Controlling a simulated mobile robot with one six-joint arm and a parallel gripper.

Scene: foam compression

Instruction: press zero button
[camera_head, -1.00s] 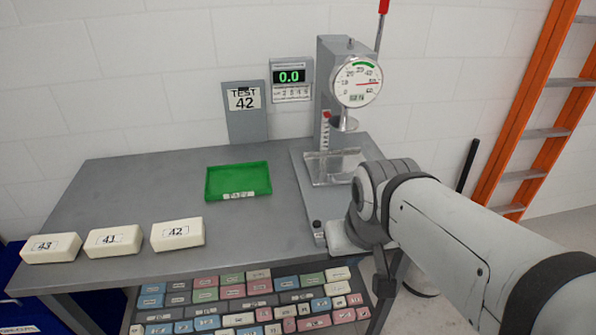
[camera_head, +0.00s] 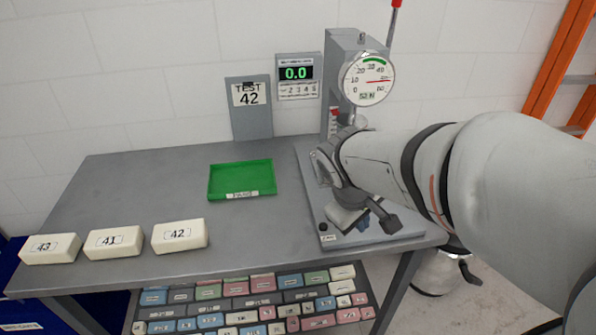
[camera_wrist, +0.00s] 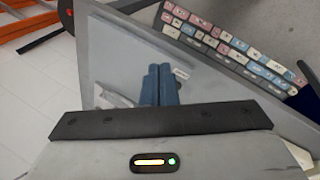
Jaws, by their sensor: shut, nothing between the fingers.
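The zero button (camera_head: 323,227) is a small dark knob at the front left corner of the grey press base (camera_head: 313,192), with a small white label in front of it. My gripper (camera_head: 343,220) is low over the front of the base, just right of the button. In the wrist view its two blue fingers (camera_wrist: 160,72) are together and empty, beside a small white label (camera_wrist: 181,73). The button itself is not clear there, possibly behind the fingers. I cannot tell whether the fingertips touch the base. The dial gauge (camera_head: 368,79) is at the top of the press.
A display (camera_head: 296,73) reads 0.0 beside a TEST 42 sign (camera_head: 249,105). A green tray (camera_head: 213,182) and foam blocks 43 (camera_head: 50,249), 41 (camera_head: 113,242) and 42 (camera_head: 179,235) lie on the table (camera_head: 120,190). Coloured blocks (camera_head: 250,300) fill a rack below. An orange ladder (camera_head: 560,70) stands right.

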